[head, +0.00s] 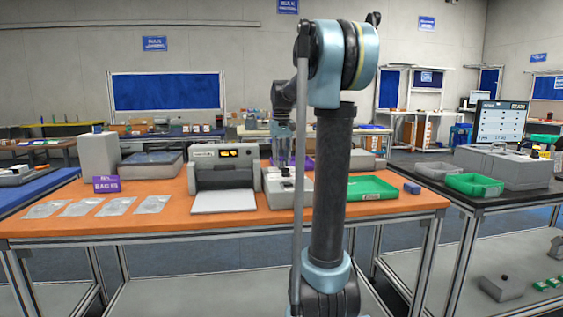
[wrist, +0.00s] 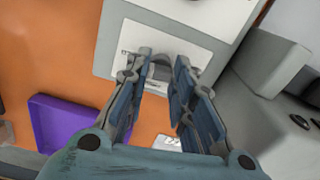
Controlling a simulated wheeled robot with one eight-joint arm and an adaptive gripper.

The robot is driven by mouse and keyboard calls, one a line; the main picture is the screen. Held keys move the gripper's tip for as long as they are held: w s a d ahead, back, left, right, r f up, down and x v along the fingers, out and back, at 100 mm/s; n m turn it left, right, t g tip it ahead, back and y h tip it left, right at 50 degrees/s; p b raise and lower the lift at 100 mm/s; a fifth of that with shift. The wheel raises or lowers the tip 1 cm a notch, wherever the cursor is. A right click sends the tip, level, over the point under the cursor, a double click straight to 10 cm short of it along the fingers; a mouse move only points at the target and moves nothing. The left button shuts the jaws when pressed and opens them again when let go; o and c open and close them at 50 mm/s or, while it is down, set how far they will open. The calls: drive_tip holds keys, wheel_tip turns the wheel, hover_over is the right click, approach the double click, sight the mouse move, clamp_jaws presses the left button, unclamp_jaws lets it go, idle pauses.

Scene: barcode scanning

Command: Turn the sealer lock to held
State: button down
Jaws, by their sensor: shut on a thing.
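The sealer (head: 225,172) stands on the orange bench in the head view, a grey machine with a lit orange display and a pale plate in front. To its right is a light grey control box (head: 283,196) with small dark knobs on top. In the wrist view, a dark grey knob (wrist: 161,69) sits on a white panel (wrist: 200,45). My gripper (wrist: 164,59) is shut on this knob, one finger on each side. In the head view my gripper (head: 283,160) points down over the box, partly hidden by my arm. I cannot read the lock's markings.
Several clear bags (head: 98,206) lie at the bench's left, near a purple sign (head: 106,184). A green tray (head: 371,188) and a small blue block (head: 412,188) are at the right. A purple tray (wrist: 62,125) lies near the panel in the wrist view.

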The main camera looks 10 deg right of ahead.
drive_tip(key=shift+m, duration=0.7)
drive_tip(key=c, duration=1.4)
unclamp_jaws()
drive_tip(key=shift+r, duration=0.1)
wheel_tip(320, 180, up, 12)
drive_tip(key=shift+w, duration=0.1)
